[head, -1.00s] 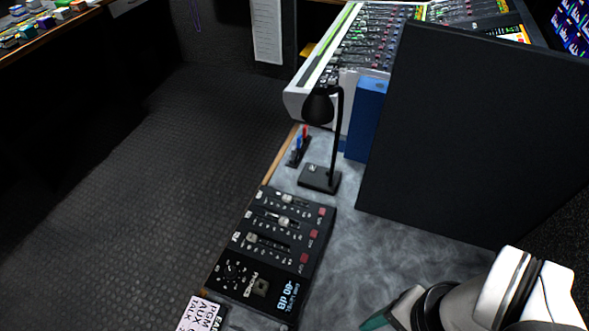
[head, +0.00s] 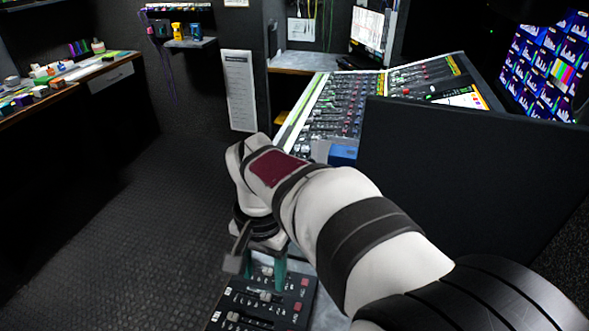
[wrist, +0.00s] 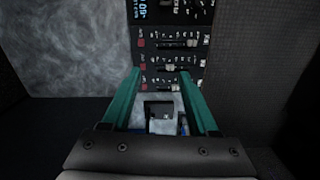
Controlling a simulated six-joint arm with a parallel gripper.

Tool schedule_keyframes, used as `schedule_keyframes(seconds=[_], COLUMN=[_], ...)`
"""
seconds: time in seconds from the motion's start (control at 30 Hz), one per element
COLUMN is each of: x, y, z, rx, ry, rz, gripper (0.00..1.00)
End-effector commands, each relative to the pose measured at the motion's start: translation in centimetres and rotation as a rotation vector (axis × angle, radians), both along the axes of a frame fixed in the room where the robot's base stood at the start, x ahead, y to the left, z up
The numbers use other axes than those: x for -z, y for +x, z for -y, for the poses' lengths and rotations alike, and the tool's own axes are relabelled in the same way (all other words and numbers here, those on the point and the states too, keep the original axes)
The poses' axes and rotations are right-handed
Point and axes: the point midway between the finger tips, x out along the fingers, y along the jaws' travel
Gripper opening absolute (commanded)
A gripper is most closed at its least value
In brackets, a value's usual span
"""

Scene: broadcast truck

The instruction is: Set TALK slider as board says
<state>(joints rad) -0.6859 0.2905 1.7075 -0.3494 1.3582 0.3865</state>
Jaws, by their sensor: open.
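The black slider panel (head: 258,314) lies on the desk under my arm. It has three sliders with pale knobs, each with a red button at one end. In the wrist view the panel (wrist: 150,55) shows a cut-off display at the top. The slider closest to the display (wrist: 191,43) has its knob near the label end; the other two knobs sit nearer mid-track. The labels are too small to read, so I cannot tell which is TALK. My gripper (wrist: 160,76) is open, its teal fingers above the panel's far end, nothing held. The board is not visible now.
A large dark screen (head: 455,180) stands to the right of my arm. A mixing console (head: 335,110) and blue box (head: 343,154) are beyond. Bare grey desk (wrist: 70,60) lies beside the panel. An unclear pale object (wrist: 160,124) shows between the finger bases.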

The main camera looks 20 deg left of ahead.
Motion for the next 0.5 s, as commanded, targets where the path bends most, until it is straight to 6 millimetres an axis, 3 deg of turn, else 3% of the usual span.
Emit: schedule_keyframes(seconds=[0.03, 0.1, 0.17, 0.33, 0.5], x=[1.3, 2.4, 3.0, 5.9, 11.0], y=[0.0, -0.2, -0.4, -0.5, -0.5], z=[-3.5, -6.8, -8.3, -8.7, -8.6], rx=[-0.045, -0.08, -0.095, -0.098, -0.099], ry=[-0.011, -0.018, -0.02, -0.024, -0.024], rz=[0.005, 0.017, 0.024, 0.023, 0.022], gripper=[0.6, 0.6, 0.6, 0.6, 0.6])
